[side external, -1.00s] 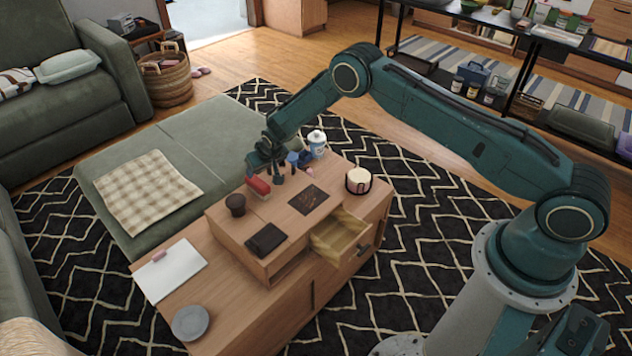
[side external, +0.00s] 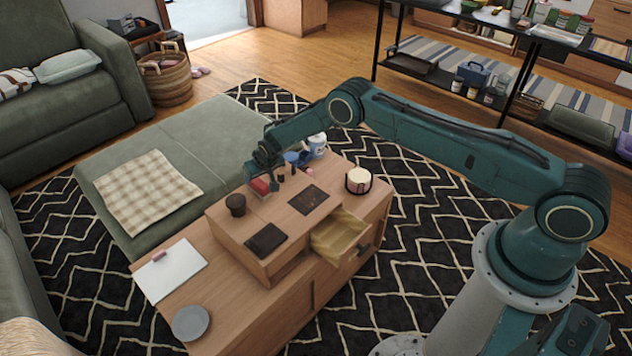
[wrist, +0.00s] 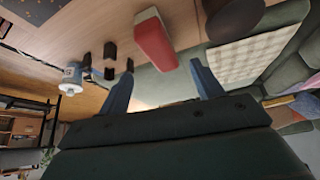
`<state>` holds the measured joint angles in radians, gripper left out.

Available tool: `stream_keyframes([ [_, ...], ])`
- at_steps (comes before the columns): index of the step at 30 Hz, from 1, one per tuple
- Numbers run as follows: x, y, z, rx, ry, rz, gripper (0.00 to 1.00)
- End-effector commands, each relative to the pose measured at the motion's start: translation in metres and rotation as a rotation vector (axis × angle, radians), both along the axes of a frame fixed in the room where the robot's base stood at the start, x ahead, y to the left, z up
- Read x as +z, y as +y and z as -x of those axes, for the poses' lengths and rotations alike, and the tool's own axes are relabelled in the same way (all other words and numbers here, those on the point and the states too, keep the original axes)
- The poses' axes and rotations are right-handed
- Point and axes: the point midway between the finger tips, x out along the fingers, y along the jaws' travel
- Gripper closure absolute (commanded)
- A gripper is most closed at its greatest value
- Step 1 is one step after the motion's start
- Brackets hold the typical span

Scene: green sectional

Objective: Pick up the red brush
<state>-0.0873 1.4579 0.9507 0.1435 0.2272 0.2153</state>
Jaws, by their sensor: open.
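The red brush (side external: 261,186) lies on the raised wooden top of the table, near its far edge. In the wrist view the brush (wrist: 153,38) is a red block with a pale, greyish edge. My gripper (side external: 267,173) is over the brush in the side view and partly covers it. In the wrist view my gripper (wrist: 163,80) has its two blue fingers spread apart. The brush sits ahead of the gap between them, and nothing is held. Whether a finger touches the brush cannot be told.
A dark cup (side external: 236,205) stands close to the brush on the left. A white and blue container (side external: 317,146) stands to the right. A round pale jar (side external: 358,180), a dark mat (side external: 308,199), a black book (side external: 265,240) and an open drawer (side external: 338,236) are nearer.

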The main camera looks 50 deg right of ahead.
Motion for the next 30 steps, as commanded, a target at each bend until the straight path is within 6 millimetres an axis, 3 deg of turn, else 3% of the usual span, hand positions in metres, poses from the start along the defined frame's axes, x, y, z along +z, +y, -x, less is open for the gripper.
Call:
stream_keyframes([
  [30, -0.043, -0.004, -0.022, 0.0, 0.0, 0.0, 0.34],
])
